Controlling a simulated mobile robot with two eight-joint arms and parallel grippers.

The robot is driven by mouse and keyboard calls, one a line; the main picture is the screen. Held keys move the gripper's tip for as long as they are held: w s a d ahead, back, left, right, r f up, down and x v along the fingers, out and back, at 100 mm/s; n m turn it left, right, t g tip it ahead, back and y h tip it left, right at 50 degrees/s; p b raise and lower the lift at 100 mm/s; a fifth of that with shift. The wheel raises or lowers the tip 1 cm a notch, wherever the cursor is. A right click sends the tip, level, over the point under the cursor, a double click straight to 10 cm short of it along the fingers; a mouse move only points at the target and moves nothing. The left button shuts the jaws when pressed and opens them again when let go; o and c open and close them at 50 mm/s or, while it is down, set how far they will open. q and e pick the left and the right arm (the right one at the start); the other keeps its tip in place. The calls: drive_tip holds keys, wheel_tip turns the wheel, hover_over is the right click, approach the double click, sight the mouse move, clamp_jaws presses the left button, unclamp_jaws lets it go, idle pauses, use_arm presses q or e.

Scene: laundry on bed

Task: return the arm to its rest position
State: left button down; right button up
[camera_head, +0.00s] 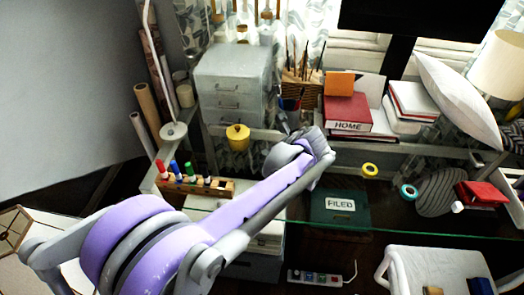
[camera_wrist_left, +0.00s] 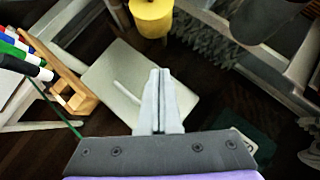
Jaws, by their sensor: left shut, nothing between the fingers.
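My left arm (camera_head: 235,208) reaches from the lower left up across the desk in the head view. Its wrist end (camera_head: 295,152) is over the middle of the desk, and the fingertips are hard to make out there. In the left wrist view my left gripper (camera_wrist_left: 160,73) is shut, its two fingers together and empty. It is above a pale flat surface with a small white stick-like thing on it. My right gripper is in neither view.
A wooden marker rack (camera_head: 195,187) is left of the arm. A yellow pot (camera_head: 238,137) and a grey drawer unit (camera_head: 233,85) stand behind. A green box labelled FILED (camera_head: 340,206) is right of the arm.

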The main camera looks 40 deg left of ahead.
use_arm(q)
drive_tip(key=shift+s+d+r, duration=0.1)
drive_tip(key=shift+d+r, duration=0.2)
drive_tip(key=shift+r, duration=0.05)
drive_tip(key=s+d+r+n+t+h+p, duration=0.1)
drive_tip(key=s+d+n+t+h+p, duration=0.2)
drive_tip(key=s+d+n+h+p, duration=0.5)
drive_tip(key=s+d+n, duration=0.9)
drive_tip(key=s+n, duration=0.2)
drive_tip(key=n, duration=0.2)
drive_tip(key=shift+s+d+r+h, duration=0.15)
drive_tip(key=shift+d+r+h, duration=0.1)
drive_tip(key=shift+d+h, duration=0.1)
